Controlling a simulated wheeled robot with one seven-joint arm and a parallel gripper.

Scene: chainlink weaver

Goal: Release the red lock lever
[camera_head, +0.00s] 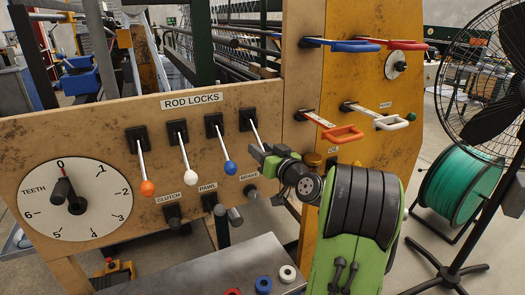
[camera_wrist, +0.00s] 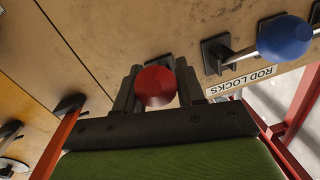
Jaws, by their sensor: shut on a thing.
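The red lock lever shows in the head view as a pale rod (camera_head: 253,132) on a black mount, the rightmost of the levers under the ROD LOCKS label (camera_head: 191,101). Its knob is hidden there behind my gripper (camera_head: 267,155). In the wrist view the round red knob (camera_wrist: 155,87) sits between the two dark fingers of my gripper (camera_wrist: 157,84), which is shut on it. The lever hangs downward from its mount, angled a little to the right in the head view.
Levers with blue (camera_head: 230,168), white (camera_head: 190,178) and orange (camera_head: 148,188) knobs hang to the left on the same wooden panel. Clutch, pawl and brake knobs stick out below. Red and blue handles (camera_head: 342,134) project from the yellow panel at right. A fan (camera_head: 490,100) stands far right.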

